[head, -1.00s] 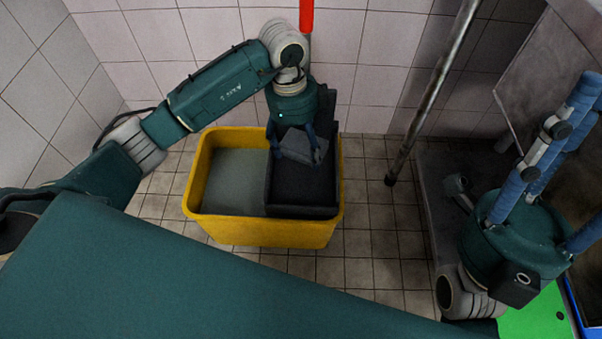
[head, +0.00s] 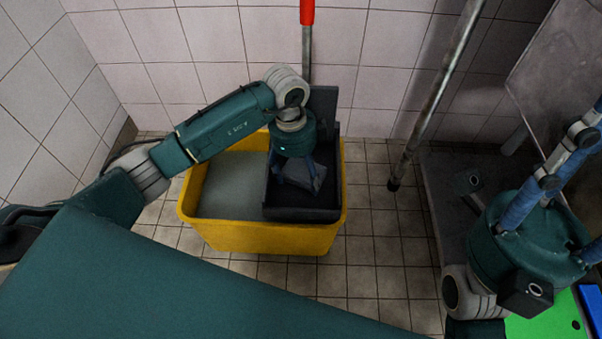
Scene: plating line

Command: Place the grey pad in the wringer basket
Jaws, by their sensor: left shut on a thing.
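My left gripper (head: 300,178) is shut on the grey pad (head: 317,177), pointing down over the wringer basket. The pad is tilted and partly covered by the fingers. The wringer basket (head: 300,214) is dark grey and sits in the right part of a yellow mop bucket (head: 260,236). The pad shows inside the basket's outline; I cannot tell whether it touches the basket floor. My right gripper (head: 589,190) is at the right edge, its blue fingers spread apart and empty where visible; its fingertips are cut off by the frame.
Greyish water (head: 230,185) fills the bucket's left part. A red-topped handle (head: 307,40) stands behind the basket. A metal pole (head: 435,95) slants down to the right of the bucket. A green board (head: 545,318) lies at the lower right. Tiled floor is free around the bucket.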

